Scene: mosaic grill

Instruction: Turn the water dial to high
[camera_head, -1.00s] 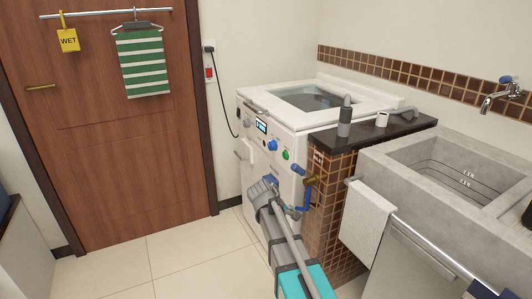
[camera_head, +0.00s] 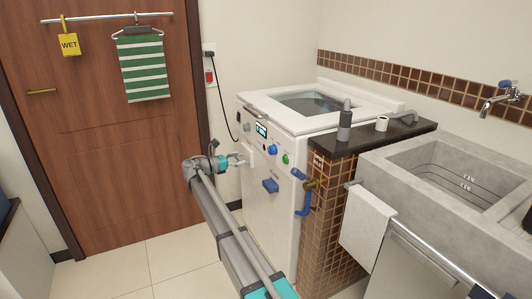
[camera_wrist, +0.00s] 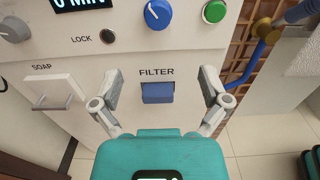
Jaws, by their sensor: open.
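A blue dial (camera_head: 272,149) with a white pointer is on the front of the white washing machine (camera_head: 270,222). In the wrist view the blue dial (camera_wrist: 158,14) is at the top edge, partly cut off, its pointer tilted up and left. A grey knob (camera_wrist: 12,30) is at the left edge. No label marking a water dial is readable. My gripper (camera_head: 241,160) is open and empty in front of the machine, near the soap drawer. In the wrist view my gripper (camera_wrist: 160,72) has its fingers spread either side of the filter flap, below the blue dial.
A green button (camera_wrist: 214,12) is right of the blue dial. The blue filter flap (camera_wrist: 158,92) and white soap drawer (camera_wrist: 50,92) are lower on the panel. A blue-handled pipe (camera_head: 303,196) and tiled counter (camera_head: 330,220) stand close right. Floor is clear left.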

